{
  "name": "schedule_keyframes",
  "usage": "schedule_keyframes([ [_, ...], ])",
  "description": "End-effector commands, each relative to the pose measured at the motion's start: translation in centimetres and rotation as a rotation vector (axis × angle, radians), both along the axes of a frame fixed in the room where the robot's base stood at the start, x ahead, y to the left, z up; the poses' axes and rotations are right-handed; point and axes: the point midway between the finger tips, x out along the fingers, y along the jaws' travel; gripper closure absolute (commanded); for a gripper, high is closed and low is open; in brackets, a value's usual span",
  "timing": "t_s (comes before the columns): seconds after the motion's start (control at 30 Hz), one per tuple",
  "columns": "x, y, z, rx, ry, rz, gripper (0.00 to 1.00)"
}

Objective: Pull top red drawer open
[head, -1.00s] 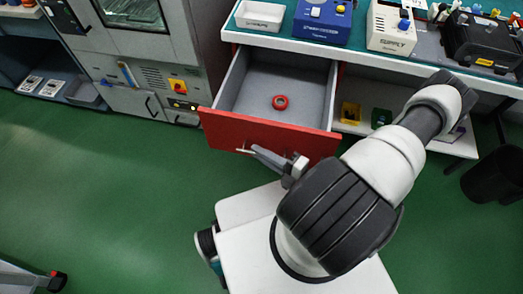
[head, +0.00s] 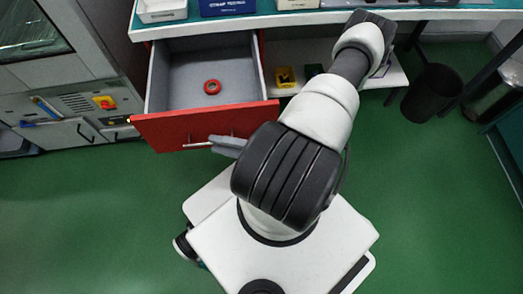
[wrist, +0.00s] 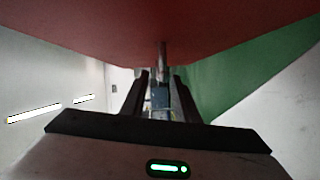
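The top red drawer (head: 165,129) stands well open under the bench in the head view, its grey inside showing. A red ring (head: 212,87) lies on its floor. A thin metal handle (head: 197,145) runs along the drawer's front. My gripper (head: 226,142) is at the handle, covering its right part in the head view. In the wrist view, the red drawer front (wrist: 160,30) fills the top. The two dark fingers of my gripper (wrist: 161,85) stand apart there, with the handle (wrist: 162,60) seen end-on between or just beyond them; contact cannot be told.
A grey cabinet (head: 75,75) with a red switch stands left of the drawer. The bench (head: 300,18) runs above, with a low shelf (head: 385,80) holding small yellow and green items at right. A black bin (head: 432,92) stands further right. Green floor is clear at left.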

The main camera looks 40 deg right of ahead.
Motion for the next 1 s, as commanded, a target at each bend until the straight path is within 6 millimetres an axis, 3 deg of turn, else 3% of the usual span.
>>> schedule_keyframes([
  [0.3, -6.6, -4.5, 0.5, -0.004, 0.002, -0.002, 0.72],
  [0.5, -9.7, -6.6, 0.8, -0.003, 0.001, -0.002, 0.72],
  [0.7, -11.1, -7.5, 1.0, 0.0, 0.0, 0.0, 0.72],
  [1.0, -11.3, -7.6, 1.0, 0.0, 0.0, 0.0, 0.72],
])
